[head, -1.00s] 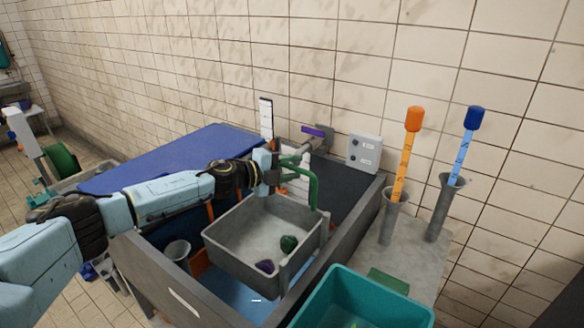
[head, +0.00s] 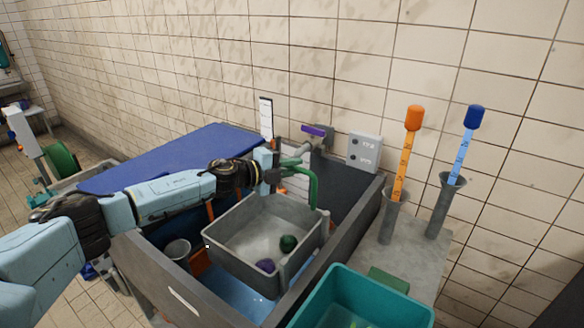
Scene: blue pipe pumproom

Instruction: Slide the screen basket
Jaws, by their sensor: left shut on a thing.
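The screen basket (head: 232,255) is a grey square tray inside the dark grey tank, above a blue floor. A green lump (head: 288,243) and a purple lump (head: 265,266) lie in it near its right front side. A green bar handle (head: 314,188) rises at its right back side. My left gripper (head: 285,174) is at the basket's back edge, shut on the green handle; its fingertips are partly hidden. My right gripper is not in view.
The tank wall (head: 345,235) runs along the right. A teal bin (head: 415,312) stands in front at right. Orange (head: 408,150) and blue (head: 464,145) sticks stand in grey holders. A blue cover (head: 165,160) lies behind my left arm. A grey cup (head: 177,252) is left of the basket.

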